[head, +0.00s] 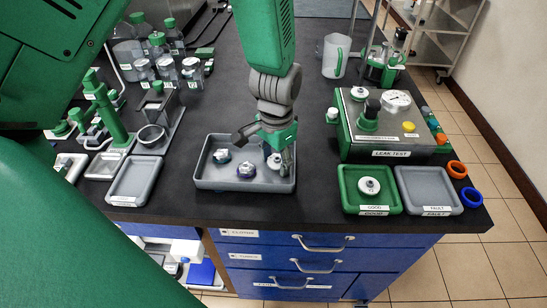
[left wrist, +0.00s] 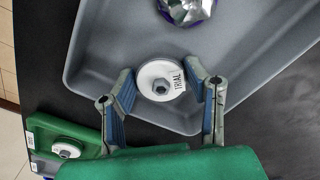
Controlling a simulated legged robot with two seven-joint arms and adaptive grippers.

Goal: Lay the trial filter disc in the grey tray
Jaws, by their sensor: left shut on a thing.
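The trial filter disc (left wrist: 150,91), a white round disc with a grey centre knob and the word TRIAL, sits between the two fingers of my left gripper (left wrist: 165,82). In the head view the left gripper (head: 272,152) points down at the right end of the deep grey tray (head: 215,183), shut on the disc (head: 274,161). The disc is at the tray's right part; whether it touches the floor I cannot tell. My right gripper is not in view.
A flat grey tray (head: 137,185) lies to the left. A green GOOD tray (head: 350,203) with a white disc (head: 369,186) and a grey FAULT tray (head: 425,181) lie at right, before the leak tester (head: 390,143). Bottles (head: 167,70) stand back left.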

